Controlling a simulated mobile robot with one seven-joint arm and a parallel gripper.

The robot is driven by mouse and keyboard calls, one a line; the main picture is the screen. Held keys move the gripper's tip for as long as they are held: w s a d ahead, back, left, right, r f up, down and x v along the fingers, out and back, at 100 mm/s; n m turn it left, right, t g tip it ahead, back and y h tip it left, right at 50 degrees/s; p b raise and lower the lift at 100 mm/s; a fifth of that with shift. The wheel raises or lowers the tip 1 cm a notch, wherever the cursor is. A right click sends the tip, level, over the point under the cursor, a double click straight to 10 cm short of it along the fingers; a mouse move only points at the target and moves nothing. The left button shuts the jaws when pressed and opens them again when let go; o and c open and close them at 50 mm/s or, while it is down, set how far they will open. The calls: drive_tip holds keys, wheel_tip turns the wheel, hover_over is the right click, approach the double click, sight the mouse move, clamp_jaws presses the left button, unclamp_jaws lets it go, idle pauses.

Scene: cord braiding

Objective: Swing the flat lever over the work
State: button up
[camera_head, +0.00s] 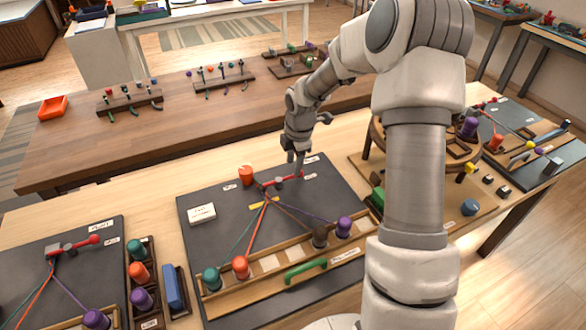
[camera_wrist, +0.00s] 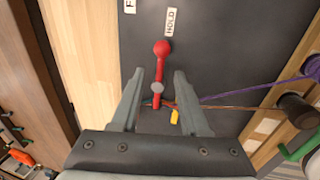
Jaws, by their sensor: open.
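The flat lever (camera_wrist: 160,65) is red with a round knob. In the wrist view its knob points to the HOLD label (camera_wrist: 170,21); in the head view the lever (camera_head: 286,179) lies at the top of the dark middle board (camera_head: 215,187). My gripper (camera_wrist: 158,73) is open, with one finger on each side of the lever in the picture; contact and height are unclear. In the head view my gripper (camera_head: 297,165) is above the lever. The work is the cords (camera_head: 258,228), teal, red, brown and purple, fanning from near the lever. A yellow piece (camera_wrist: 174,117) lies beside the cord gathering point.
A wooden rail (camera_head: 325,263) holds teal, orange, brown and purple spools, with a green handle (camera_head: 305,272) in front. An orange cylinder (camera_head: 246,175) stands left of the lever. A white block (camera_head: 201,213) lies at the board's left. Similar boards stand at both sides.

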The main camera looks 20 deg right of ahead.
wheel_tip(320, 180, up, 13)
drive_tip(key=s+p, duration=0.1)
drive_tip(key=s, duration=0.1)
drive_tip(key=shift+s+d, duration=0.2)
drive_tip(key=shift+s, duration=0.05)
drive_tip(key=shift+f, duration=0.15)
